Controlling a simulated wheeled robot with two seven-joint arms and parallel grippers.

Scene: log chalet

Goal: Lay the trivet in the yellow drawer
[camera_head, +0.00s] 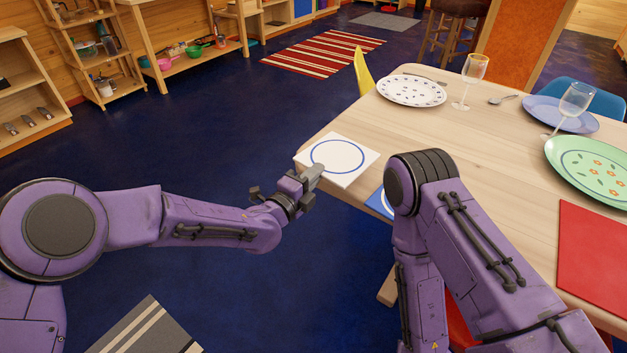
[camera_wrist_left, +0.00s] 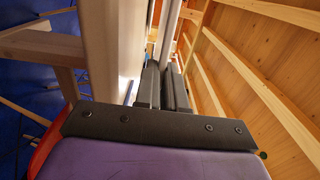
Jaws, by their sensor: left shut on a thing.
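A square white trivet (camera_head: 338,158) with a blue ring is at the table's near left corner. My left gripper (camera_head: 313,177) is at the trivet's near left edge and is shut on it. I cannot tell whether the trivet rests flat on the table or is slightly raised. In the left wrist view the dark fingers (camera_wrist_left: 165,86) are close together, with a thin pale strip beyond them. My right arm crosses the front of the head view, and its gripper is not visible. I see no yellow drawer.
The wooden table (camera_head: 440,118) bears a spotted plate (camera_head: 411,91), two glasses, a blue plate (camera_head: 561,114), a green plate (camera_head: 592,168) and a red mat (camera_head: 597,253). A blue-and-white piece (camera_head: 379,204) is partly behind my right arm. Open blue floor lies left.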

